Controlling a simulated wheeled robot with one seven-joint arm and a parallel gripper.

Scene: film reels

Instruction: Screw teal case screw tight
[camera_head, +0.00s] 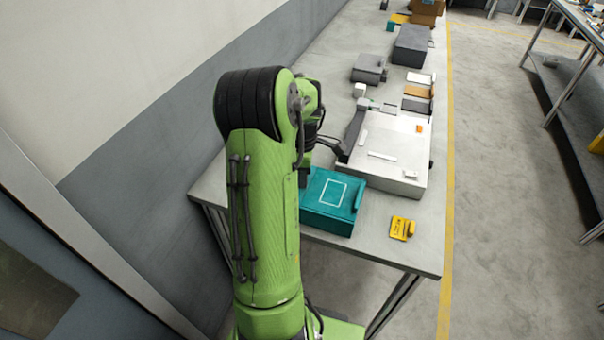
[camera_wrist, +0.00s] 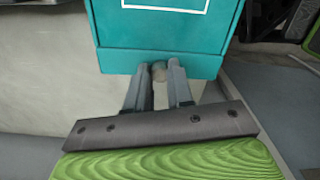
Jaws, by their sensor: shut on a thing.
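The teal case (camera_head: 328,214) lies on the near end of the table, with a white outlined square on its top. It also shows at the top of the wrist view (camera_wrist: 130,42). Only the screw's head shows between the fingertips. The head view does not show the fingers, as my arm hides them. I cannot tell how far in the screw sits.
A white box-like device (camera_head: 388,160) stands just behind the case. A yellow tag (camera_head: 402,228) lies to the right near the table's edge. Grey boxes (camera_head: 410,45) and small trays sit farther back.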

